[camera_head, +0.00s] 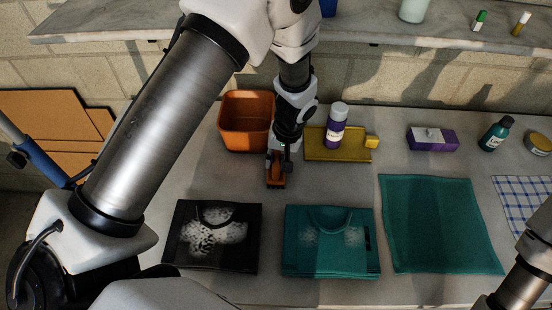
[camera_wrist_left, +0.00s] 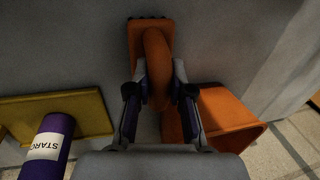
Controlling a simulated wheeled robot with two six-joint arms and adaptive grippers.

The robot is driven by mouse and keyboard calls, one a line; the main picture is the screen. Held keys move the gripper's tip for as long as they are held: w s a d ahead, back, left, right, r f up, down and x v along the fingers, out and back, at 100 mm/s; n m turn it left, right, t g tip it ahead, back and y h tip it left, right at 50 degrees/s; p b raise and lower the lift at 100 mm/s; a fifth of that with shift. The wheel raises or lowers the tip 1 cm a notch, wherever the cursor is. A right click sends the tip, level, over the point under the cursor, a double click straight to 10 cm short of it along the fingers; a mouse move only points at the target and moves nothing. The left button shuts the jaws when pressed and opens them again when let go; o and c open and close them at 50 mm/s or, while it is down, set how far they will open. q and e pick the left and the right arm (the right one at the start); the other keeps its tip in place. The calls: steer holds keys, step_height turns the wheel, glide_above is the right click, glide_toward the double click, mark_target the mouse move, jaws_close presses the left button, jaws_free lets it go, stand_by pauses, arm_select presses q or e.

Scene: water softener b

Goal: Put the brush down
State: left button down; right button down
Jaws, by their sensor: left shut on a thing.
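The orange brush (camera_head: 275,182) is at the tips of my left gripper (camera_head: 277,160), just in front of the orange bin in the head view. In the left wrist view the brush (camera_wrist_left: 149,40) has a curved handle with my left gripper's fingers (camera_wrist_left: 157,92) closed on either side of it. Dark bristles show along its far edge. The brush is at or just above the grey counter; I cannot tell whether it touches. My right gripper is out of view; only part of my right arm shows at the lower right.
An orange bin (camera_head: 246,135) stands behind the brush. A black folded shirt (camera_head: 186,250), teal folded shirt (camera_head: 330,268) and teal cloth (camera_head: 440,225) lie in front. Bare counter surrounds the brush's front.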

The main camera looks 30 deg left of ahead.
arm_select(q)
steer(key=c, duration=1.5)
jaws_free()
steer(key=shift+f, duration=0.15)
steer(key=o, duration=0.5)
steer(key=shift+c, duration=0.2)
steer(key=shift+r, duration=0.35)
steer(key=shift+w+d+r, duration=0.1)
steer(key=shift+r, duration=0.2)
steer(key=s+b+v, duration=0.1)
steer(key=b+v, duration=0.1)
steer(key=v, duration=0.9)
steer(key=shift+w, duration=0.4)
